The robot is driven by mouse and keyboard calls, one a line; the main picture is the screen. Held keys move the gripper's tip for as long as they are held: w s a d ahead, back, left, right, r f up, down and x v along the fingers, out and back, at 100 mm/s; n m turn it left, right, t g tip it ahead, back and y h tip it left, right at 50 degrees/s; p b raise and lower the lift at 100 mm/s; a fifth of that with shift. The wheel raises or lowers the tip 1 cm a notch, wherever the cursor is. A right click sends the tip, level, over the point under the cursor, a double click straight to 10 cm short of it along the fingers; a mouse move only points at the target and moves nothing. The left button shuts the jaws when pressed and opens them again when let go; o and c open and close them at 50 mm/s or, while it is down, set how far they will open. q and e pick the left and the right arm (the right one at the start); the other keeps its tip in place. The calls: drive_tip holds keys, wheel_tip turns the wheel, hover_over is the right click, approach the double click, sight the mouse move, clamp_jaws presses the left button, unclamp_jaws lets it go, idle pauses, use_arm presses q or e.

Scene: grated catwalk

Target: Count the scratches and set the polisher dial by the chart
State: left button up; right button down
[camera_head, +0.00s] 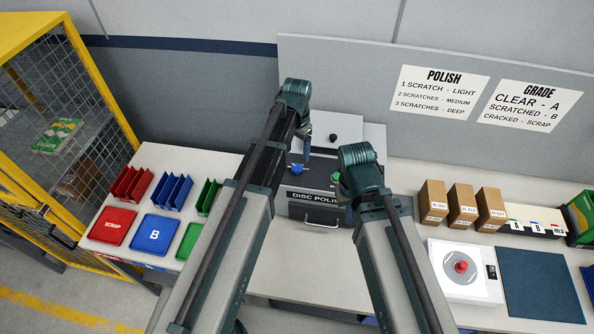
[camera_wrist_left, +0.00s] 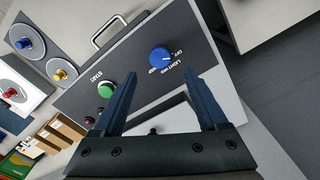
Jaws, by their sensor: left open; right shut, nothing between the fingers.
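The disc polisher (camera_head: 318,196) stands at the back of the bench, partly hidden by my arms. Its blue dial (camera_head: 296,169) also shows in the left wrist view (camera_wrist_left: 161,58), with OFF, LIGHT and further marks beside it. I cannot tell its setting. A green START button (camera_wrist_left: 106,90) is on the same panel. My left gripper (camera_wrist_left: 168,98) is open and empty, its fingertips near the dial and apart from it. The POLISH chart (camera_head: 440,92) reads 1 scratch light, 2 medium, 3 deep. A grey disc with a red knob (camera_head: 461,267) lies at right; scratches are too small to count. My right fingers are hidden.
A GRADE chart (camera_head: 530,105) hangs on the wall. Red (camera_head: 112,226), blue (camera_head: 153,235) and green trays are at left. Several brown boxes (camera_head: 461,205) and a dark blue mat (camera_head: 540,285) are at right. The left wrist view shows discs with blue (camera_wrist_left: 25,42) and yellow knobs (camera_wrist_left: 60,74).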

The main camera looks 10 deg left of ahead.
sight(297, 167)
use_arm(q)
wheel_tip(297, 167, down, 7)
drive_tip(key=b, duration=0.5)
drive_tip(key=shift+b, duration=0.4)
drive_tip(key=shift+r, duration=0.1)
clamp_jaws()
